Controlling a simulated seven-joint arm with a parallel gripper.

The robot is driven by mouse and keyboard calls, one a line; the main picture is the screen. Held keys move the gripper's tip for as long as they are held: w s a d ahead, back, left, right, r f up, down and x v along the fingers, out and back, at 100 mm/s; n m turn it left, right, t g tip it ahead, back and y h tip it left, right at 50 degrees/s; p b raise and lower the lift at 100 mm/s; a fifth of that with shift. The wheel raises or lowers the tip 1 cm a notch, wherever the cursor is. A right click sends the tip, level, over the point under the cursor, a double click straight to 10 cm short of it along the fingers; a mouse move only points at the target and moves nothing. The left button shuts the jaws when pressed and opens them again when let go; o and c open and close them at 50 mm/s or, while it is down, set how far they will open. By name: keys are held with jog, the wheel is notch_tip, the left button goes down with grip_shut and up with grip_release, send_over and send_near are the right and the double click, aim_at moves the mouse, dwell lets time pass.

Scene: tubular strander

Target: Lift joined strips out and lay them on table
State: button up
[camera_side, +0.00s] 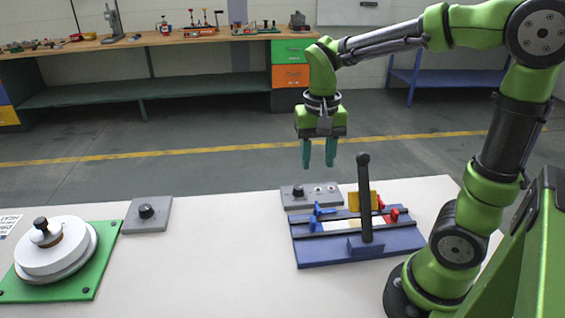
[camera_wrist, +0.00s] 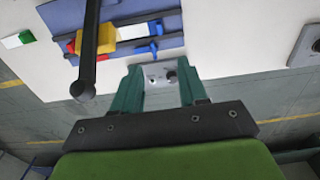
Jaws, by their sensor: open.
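My gripper (camera_side: 318,160) is open and empty, with its two teal fingers pointing down. It hangs above the far side of the blue fixture (camera_side: 300,252), clear of it. The fixture lies on the white table (camera_side: 225,280). A pale strip (camera_side: 338,225) shows between the fixture's dark rails; I cannot make out a joint in it. A black upright lever (camera_side: 364,195) and a yellow block (camera_side: 352,200) partly cover it. In the wrist view the open gripper (camera_wrist: 158,72) is below the fixture (camera_wrist: 65,15), and the lever (camera_wrist: 89,50) stands to its left.
Blue clamps (camera_side: 315,214) and red clamps (camera_side: 395,214) sit on the fixture. A grey control box (camera_side: 300,197) stands behind it. A grey knob box (camera_side: 147,212) and a white round device (camera_side: 50,255) on a green plate are at left. The table's front middle is clear.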

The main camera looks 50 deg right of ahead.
aim_at(313, 219)
notch_tip(313, 219, down, 17)
jog(key=shift+s+a+r, duration=0.1)
dwell(0.4)
grip_shut()
